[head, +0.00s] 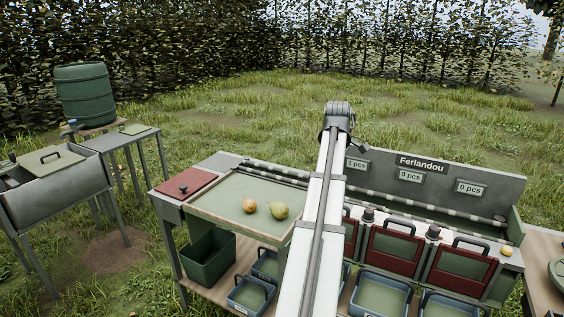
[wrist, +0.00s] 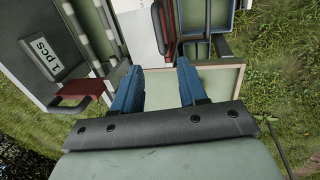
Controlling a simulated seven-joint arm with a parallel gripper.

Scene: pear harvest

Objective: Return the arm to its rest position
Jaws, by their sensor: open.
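My gripper (wrist: 158,72) shows in the wrist view with its two blue fingers apart and nothing between them. In the head view my pale arm (head: 322,215) reaches up across the middle of the bench; the fingers cannot be made out there. A yellow-orange pear (head: 249,206) and a greener pear (head: 280,211) lie on the green tray top (head: 226,196), left of my arm and apart from it.
The bench's back panel (head: 508,191) bears several count signs. Red-brown panels (head: 460,268) line its front, with blue crates (head: 381,294) below. A dark green bin (head: 208,257) stands lower left. A metal basin (head: 56,190) and a green barrel (head: 83,95) stand at left. Grass behind is open.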

